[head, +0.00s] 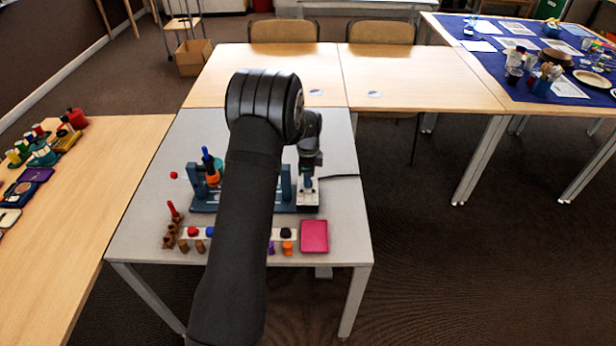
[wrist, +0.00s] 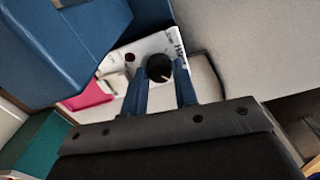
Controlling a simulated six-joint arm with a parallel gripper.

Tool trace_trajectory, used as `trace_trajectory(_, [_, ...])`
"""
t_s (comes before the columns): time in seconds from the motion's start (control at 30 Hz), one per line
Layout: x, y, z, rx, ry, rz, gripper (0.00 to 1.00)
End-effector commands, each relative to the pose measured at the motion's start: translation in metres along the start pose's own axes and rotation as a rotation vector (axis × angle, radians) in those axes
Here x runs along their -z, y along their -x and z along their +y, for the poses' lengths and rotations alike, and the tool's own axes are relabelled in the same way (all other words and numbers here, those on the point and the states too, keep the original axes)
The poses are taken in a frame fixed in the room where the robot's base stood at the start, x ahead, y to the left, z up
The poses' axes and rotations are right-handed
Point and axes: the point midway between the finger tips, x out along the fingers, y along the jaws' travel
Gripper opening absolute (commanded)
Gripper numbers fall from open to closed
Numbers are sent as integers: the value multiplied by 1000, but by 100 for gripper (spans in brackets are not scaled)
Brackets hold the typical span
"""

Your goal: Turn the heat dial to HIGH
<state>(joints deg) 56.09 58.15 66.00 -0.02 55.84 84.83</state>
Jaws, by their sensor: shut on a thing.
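The heat dial (wrist: 158,67) is a round black knob with a pale pointer line, on a white panel (wrist: 148,48) in the wrist view. Lettering shows on the panel to the dial's upper right, too small to read surely. My gripper (wrist: 160,82) has its two blue fingers on either side of the dial, shut on it. In the head view, my gripper (head: 307,183) is over the white control box (head: 308,199) at the right end of a blue apparatus; the dial is hidden there by the gripper.
The blue apparatus (head: 285,205) stands directly left of the box, with uprights close to my arm. A black cable (head: 340,177) runs right.

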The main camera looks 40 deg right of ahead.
Motion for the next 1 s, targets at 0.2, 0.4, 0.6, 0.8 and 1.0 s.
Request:
trace_trajectory(0.2, [0, 0, 0, 1, -1, 0, 4])
trace_trajectory(0.4, [0, 0, 0, 1, 0, 0, 48])
trace_trajectory(0.6, [0, 0, 0, 0, 0, 0, 48])
trace_trajectory(0.8, [0, 13, 0, 2, 1, 0, 48])
trace_trajectory(1.0, [0, 55, -1, 5, 1, 0, 48])
